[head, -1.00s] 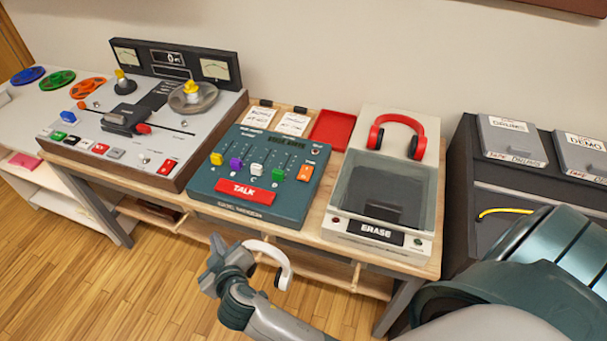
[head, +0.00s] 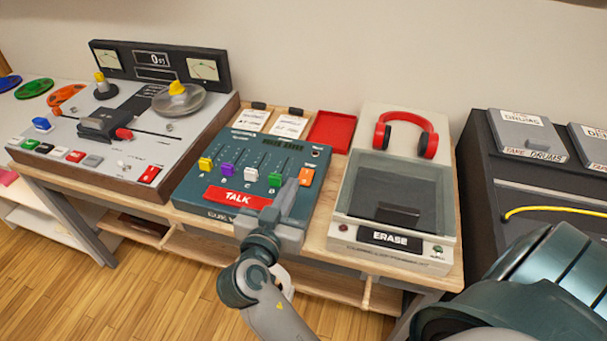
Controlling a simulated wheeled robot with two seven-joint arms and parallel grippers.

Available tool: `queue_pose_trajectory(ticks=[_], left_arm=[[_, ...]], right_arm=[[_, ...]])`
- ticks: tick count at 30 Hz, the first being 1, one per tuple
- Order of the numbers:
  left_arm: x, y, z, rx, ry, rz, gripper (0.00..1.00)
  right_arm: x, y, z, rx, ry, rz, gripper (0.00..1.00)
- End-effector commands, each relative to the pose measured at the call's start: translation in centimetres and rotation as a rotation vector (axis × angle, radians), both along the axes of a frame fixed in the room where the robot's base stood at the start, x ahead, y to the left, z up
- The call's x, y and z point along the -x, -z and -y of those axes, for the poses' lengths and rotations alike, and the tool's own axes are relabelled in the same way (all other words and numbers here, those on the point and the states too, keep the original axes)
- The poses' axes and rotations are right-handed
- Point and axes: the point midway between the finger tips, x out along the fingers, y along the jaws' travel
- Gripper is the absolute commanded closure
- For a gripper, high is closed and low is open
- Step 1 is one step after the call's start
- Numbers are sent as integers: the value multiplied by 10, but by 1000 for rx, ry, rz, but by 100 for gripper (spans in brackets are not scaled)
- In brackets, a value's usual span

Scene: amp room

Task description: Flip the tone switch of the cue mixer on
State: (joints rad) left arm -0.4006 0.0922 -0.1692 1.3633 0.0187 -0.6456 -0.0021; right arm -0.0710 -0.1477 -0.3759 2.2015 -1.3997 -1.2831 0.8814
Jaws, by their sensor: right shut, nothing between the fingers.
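The cue mixer (head: 195,190) is a teal box on the wooden desk, with a red TALK bar (head: 237,198) and yellow, purple, white and green fader caps. An orange switch (head: 306,176) sits at its right edge; its label is too small to read, and I cannot tell which way it is tipped. My right gripper (head: 291,192) is shut and empty. It is over the mixer's front right corner, its tips just left of and below the orange switch in the picture. It hides that corner; contact cannot be told. My left gripper is not in view.
A tape machine (head: 150,140) stands left. Right of the mixer are a red tray (head: 331,130) and an eraser unit (head: 445,215) with red headphones (head: 406,130) on it. Two note cards (head: 289,126) lie behind the mixer. A dark cabinet (head: 490,160) stands far right.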

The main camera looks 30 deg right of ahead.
Motion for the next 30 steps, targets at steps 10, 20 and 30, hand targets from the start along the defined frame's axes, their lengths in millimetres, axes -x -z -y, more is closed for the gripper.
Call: queue_pose_trajectory(ticks=[10,20,30], left_arm=[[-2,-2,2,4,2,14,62],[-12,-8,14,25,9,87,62],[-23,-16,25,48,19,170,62]], right_arm=[[-8,0,8,4,-2,0,100],[-38,4,44,7,-2,-2,100],[-66,27,77,5,-3,-7,100]])
